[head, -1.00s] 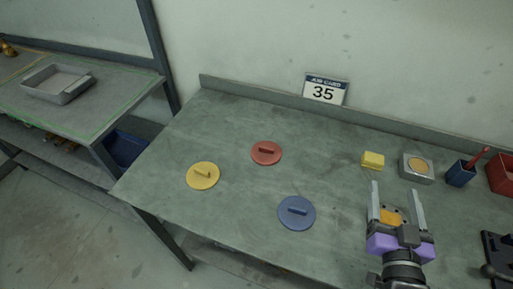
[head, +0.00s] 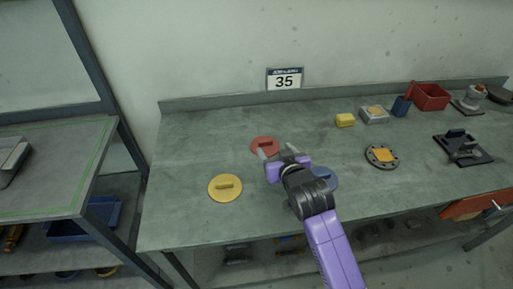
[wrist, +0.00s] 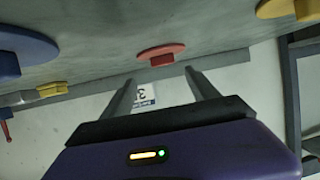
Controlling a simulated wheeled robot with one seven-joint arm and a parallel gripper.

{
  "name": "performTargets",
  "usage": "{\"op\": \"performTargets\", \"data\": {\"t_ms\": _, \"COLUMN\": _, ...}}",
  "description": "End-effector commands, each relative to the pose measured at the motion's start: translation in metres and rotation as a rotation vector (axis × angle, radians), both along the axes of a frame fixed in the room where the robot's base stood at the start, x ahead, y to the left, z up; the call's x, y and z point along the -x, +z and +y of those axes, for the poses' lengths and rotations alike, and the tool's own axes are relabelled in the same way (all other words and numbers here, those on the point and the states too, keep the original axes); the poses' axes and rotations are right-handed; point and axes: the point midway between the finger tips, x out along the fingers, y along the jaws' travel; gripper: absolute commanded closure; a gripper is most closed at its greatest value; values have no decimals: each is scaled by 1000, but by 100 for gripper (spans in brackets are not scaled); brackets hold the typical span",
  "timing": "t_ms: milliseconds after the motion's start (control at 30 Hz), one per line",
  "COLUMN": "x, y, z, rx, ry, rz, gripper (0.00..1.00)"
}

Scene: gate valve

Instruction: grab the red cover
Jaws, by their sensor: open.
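The red cover (head: 265,146) is a flat round disc with a raised bar handle, lying on the grey-green workbench (head: 195,140). In the wrist view the red cover (wrist: 161,53) shows ahead, between the lines of the two fingers. My gripper (head: 276,151) is open and empty, with its fingertips close to the near right side of the red cover; I cannot tell its height above the bench. In the wrist view my gripper (wrist: 160,85) has its fingers spread apart. My arm partly hides the blue cover (head: 326,179).
A yellow cover (head: 225,188) lies to the left front. A yellow block (head: 345,120), a metal box (head: 374,115), a round flange (head: 382,157), a blue cup (head: 401,106) and a red bin (head: 431,97) stand to the right.

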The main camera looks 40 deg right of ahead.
Motion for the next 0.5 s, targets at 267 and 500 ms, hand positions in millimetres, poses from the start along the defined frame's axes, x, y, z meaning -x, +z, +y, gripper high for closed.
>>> {"op": "performTargets", "data": {"t_ms": 267, "x": -22, "y": -10, "z": -11, "rx": -4, "ry": -1, "rz": 3, "gripper": 31}}
{"op": "performTargets", "data": {"t_ms": 500, "x": -48, "y": -20, "z": -19, "rx": -4, "ry": -1, "rz": 3, "gripper": 31}}
